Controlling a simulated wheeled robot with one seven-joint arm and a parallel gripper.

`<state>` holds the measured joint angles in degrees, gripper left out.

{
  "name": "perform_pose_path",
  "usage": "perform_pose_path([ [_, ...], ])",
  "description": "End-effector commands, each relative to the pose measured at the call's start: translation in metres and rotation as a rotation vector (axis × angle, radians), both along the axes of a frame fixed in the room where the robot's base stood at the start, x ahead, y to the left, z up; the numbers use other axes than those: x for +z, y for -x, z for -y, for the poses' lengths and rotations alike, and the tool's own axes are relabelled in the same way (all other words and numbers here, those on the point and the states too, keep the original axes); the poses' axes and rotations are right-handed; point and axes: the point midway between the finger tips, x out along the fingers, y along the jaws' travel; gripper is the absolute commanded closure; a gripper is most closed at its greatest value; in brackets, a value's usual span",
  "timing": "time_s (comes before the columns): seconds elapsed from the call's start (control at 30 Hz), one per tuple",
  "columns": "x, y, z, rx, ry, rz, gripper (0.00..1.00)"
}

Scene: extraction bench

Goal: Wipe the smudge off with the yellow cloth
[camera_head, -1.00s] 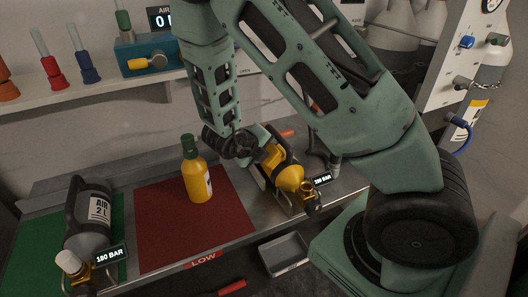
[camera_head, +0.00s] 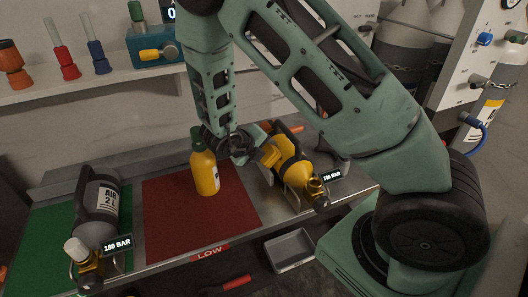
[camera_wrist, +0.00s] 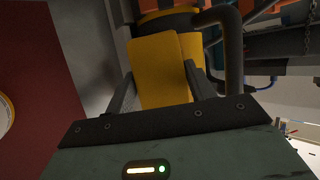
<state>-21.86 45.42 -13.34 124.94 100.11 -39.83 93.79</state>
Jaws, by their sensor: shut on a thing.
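My gripper (camera_head: 262,150) is shut on the yellow cloth (camera_wrist: 160,70), which sticks out stiffly between the fingers in the wrist view. In the head view the cloth (camera_head: 267,156) is beside the yellow cylinder (camera_head: 290,157), which lies in a metal cradle on the bench. The wrist view shows a yellow rounded body (camera_wrist: 168,20) just beyond the cloth, with a dark band. I cannot tell whether the cloth touches it.
A yellow bottle (camera_head: 206,175) stands on the red mat (camera_head: 170,220), close left of my gripper. A grey cylinder (camera_head: 98,208) lies on the green mat (camera_head: 45,235). A grey tray (camera_head: 291,250) is below the bench front. A hose runs near the cloth.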

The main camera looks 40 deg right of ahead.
Motion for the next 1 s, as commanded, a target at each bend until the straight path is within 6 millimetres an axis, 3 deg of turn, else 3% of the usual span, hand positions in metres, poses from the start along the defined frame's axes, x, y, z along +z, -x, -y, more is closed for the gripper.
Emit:
perform_pose_path([
  [0.6, 0.026, 0.008, 0.029, 0.001, 0.0, 0.001, 0.64],
  [1.0, 0.014, 0.005, 0.023, 0.003, 0.003, 0.001, 0.64],
])
